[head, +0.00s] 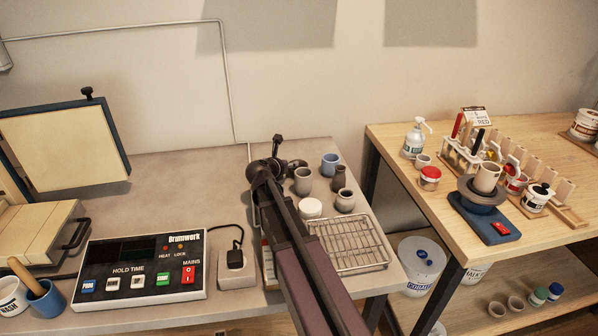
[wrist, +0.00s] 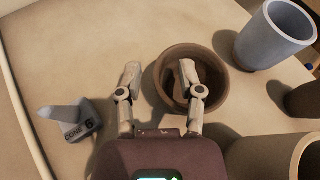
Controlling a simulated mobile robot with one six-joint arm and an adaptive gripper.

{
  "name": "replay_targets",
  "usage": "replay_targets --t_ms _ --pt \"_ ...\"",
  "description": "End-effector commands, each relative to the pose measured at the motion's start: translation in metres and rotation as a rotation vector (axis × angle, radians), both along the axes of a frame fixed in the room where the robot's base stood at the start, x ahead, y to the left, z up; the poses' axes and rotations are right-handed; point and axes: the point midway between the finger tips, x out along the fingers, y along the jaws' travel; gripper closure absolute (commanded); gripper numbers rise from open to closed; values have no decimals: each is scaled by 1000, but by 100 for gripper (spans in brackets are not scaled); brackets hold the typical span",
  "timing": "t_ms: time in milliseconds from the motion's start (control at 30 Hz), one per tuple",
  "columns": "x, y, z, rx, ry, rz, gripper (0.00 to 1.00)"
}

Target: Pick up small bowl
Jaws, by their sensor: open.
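The small bowl (wrist: 222,92) is a round brown bowl standing upright on the worktop, right of centre in the wrist view. My gripper (wrist: 158,76) is open and empty above it, with its fingers apart. The right finger lies over the inside of the bowl and the left finger is outside its left rim. Whether either finger touches the bowl I cannot tell. In the head view my gripper (head: 277,164) is at the back of the worktop, and my arm hides much of the area around the bowl.
A blue cup (wrist: 272,38) and a grey cup (wrist: 262,158) stand close right of the bowl. A grey block marked CONE 6 (wrist: 70,122) sits to the left. In the head view, a wire rack (head: 350,243) and a white-lidded jar (head: 310,208) are nearby.

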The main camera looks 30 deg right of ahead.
Motion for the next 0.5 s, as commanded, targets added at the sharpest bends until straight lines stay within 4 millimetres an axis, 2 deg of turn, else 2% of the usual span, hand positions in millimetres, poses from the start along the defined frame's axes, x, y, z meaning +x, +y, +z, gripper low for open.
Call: replay_targets --t_ms 100,133,200,300,500 --pt "0 0 0 0 0 0 51" --pt "0 0 0 0 0 0 54" --pt "0 0 0 0 0 0 75" --pt "0 1 0 0 0 0 100" --pt "0 1 0 0 1 1 100"
